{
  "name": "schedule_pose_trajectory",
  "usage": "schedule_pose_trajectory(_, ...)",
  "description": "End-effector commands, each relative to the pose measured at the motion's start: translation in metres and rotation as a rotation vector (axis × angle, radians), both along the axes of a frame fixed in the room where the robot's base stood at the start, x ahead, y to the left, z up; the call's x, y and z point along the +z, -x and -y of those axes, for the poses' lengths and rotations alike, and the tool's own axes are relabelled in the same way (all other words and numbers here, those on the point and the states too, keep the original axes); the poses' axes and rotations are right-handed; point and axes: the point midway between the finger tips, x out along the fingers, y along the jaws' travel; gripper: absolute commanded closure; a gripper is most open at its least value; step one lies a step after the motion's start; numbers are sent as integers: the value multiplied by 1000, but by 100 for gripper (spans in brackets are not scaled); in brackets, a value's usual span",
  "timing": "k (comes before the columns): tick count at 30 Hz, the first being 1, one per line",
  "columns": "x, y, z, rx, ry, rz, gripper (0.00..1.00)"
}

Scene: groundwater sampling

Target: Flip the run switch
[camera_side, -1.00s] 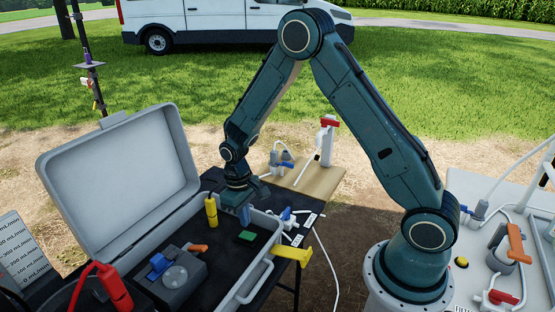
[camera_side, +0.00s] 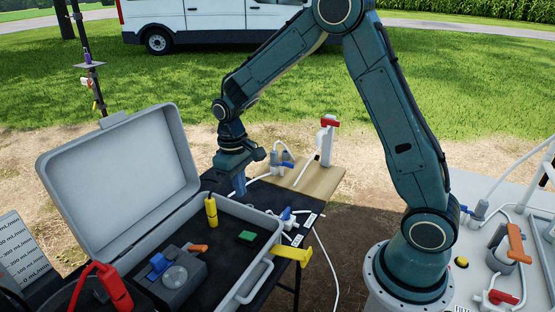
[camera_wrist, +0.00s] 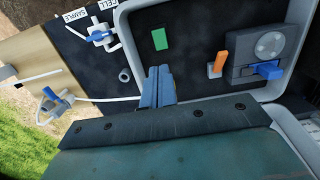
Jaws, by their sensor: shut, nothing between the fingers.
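I cannot tell for sure which part is the run switch. A green rectangular part (camera_side: 247,236) is set in the dark panel inside the open grey case; it also shows in the wrist view (camera_wrist: 159,39). Left of it in the side view, an orange lever (camera_side: 198,248) stands by a grey unit (camera_side: 184,289) with a blue part (camera_side: 160,265) and a round dial (camera_side: 176,277). My gripper (camera_side: 239,190) is shut and empty, pointing down above the case's back edge. In the wrist view its closed fingers (camera_wrist: 157,84) show below the green part.
The raised case lid (camera_side: 122,180) stands at the left. A yellow cylinder (camera_side: 211,211) stands at the case's back rim. A wooden board (camera_side: 312,186) is behind.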

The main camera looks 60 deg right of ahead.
Motion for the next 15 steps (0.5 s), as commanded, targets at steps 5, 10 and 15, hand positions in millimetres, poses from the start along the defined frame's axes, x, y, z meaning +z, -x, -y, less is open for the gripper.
schedule_pose_trajectory(5,0,0,0,0,0,-1,100)
schedule_pose_trajectory(10,-1,-3,1,0,1,-29,100)
schedule_pose_trajectory(15,0,-8,2,1,1,-82,100)
